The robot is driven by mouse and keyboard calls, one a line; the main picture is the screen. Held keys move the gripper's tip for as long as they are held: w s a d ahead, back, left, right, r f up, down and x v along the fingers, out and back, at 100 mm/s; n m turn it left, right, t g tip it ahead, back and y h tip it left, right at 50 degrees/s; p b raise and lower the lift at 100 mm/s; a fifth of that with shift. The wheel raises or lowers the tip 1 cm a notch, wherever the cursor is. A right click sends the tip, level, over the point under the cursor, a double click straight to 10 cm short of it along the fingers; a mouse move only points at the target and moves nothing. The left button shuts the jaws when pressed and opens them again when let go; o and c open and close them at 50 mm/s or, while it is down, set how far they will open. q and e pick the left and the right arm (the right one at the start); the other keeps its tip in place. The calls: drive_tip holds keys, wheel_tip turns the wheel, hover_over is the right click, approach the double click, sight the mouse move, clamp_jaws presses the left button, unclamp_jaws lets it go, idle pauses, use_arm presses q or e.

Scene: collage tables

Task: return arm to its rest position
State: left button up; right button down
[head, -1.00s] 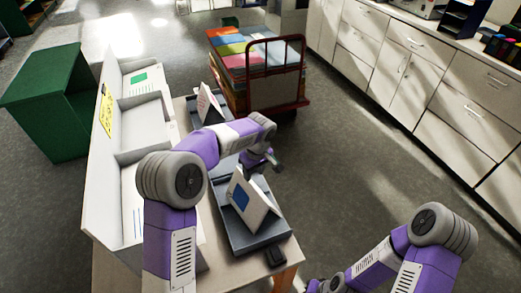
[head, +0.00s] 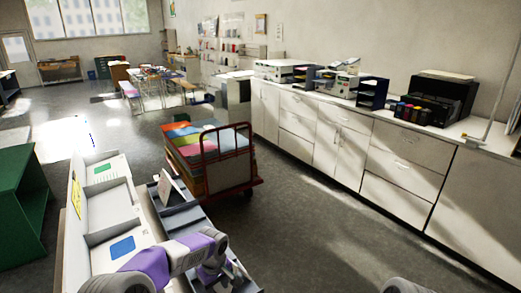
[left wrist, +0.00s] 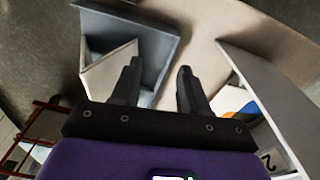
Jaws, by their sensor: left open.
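My left arm comes in at the bottom of the head view, lying across the white divided sorter and the table. Its gripper (head: 228,272) is over the grey trays near the bottom edge. In the left wrist view my left gripper (left wrist: 158,80) has its two dark fingers apart and nothing between them. Beyond the fingers are a grey tray (left wrist: 155,42) with a white folded card (left wrist: 108,78) and the pale tabletop (left wrist: 205,45). Only a small piece of my right arm shows at the head view's bottom edge; its gripper is out of view.
The white sorter (head: 76,235) has a green-marked and a blue-marked compartment. A folded card (head: 170,187) stands in the far tray. A red cart (head: 222,192) with coloured stacks stands beyond the table. A green cabinet (head: 20,205) is left, white drawers (head: 340,150) right. Open floor lies between.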

use_arm(q)
drive_tip(key=s+d+f+m+g+h, duration=0.1)
drive_tip(key=s+d+f+m+h, duration=0.1)
drive_tip(key=s+f, duration=0.55)
drive_tip(key=s+d+f+m+h, duration=0.2)
drive_tip(key=s+f, duration=0.2)
drive_tip(key=f, duration=0.7)
drive_tip(key=s+f+m+t+b, duration=0.1)
drive_tip(key=s+f, duration=0.4)
drive_tip(key=s, duration=0.8)
drive_tip(key=shift+s+a+m+h, duration=0.2)
drive_tip(key=shift+s+m+h, duration=0.1)
use_arm(e)
drive_tip(key=shift+w+a+f, duration=0.1)
drive_tip(key=shift+w+f, duration=0.65)
drive_tip(key=shift+f, duration=0.1)
